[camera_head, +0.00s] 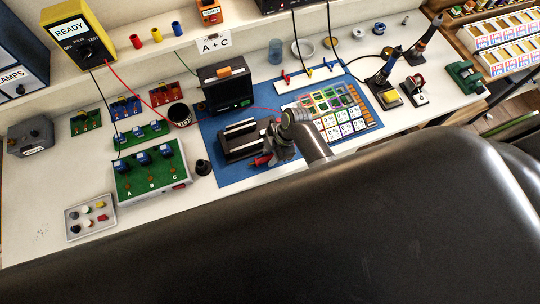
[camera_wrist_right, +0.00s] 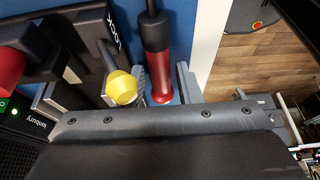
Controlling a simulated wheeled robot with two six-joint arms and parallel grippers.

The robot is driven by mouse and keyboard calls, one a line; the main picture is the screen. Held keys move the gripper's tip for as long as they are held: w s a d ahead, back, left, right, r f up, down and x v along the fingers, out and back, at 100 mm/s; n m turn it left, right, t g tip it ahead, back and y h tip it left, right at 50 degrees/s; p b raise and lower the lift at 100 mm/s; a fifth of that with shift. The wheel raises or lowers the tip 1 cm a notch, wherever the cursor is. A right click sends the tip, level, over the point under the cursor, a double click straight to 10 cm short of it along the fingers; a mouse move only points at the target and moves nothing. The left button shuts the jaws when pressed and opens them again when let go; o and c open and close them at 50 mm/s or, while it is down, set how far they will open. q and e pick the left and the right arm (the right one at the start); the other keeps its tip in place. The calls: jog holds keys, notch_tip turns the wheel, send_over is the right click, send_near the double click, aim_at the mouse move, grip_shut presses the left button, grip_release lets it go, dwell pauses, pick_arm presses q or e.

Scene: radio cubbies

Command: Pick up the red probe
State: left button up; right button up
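The red probe (camera_wrist_right: 155,60) has a dark upper end and a flared red base, and shows in the right wrist view over the blue mat. In the head view, its red part (camera_head: 261,161) shows beside the black block on the mat. My right gripper (camera_wrist_right: 164,84) has its grey fingers on either side of the probe's lower part. The left finger is close to the probe and a gap shows to the right finger, so the gripper looks open around it. In the head view, this gripper (camera_head: 276,152) is low at the block. My left gripper is not in view.
A black block (camera_head: 238,141) with pale strips stands on the blue mat (camera_head: 232,178). A yellow knob (camera_wrist_right: 122,88) is just left of the probe. A green board (camera_head: 150,172) and a small black knob (camera_head: 203,167) stand to the left. A card grid (camera_head: 335,112) lies to the right.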

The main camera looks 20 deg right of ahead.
jog(key=shift+c, duration=0.3)
grip_shut()
dwell(0.6)
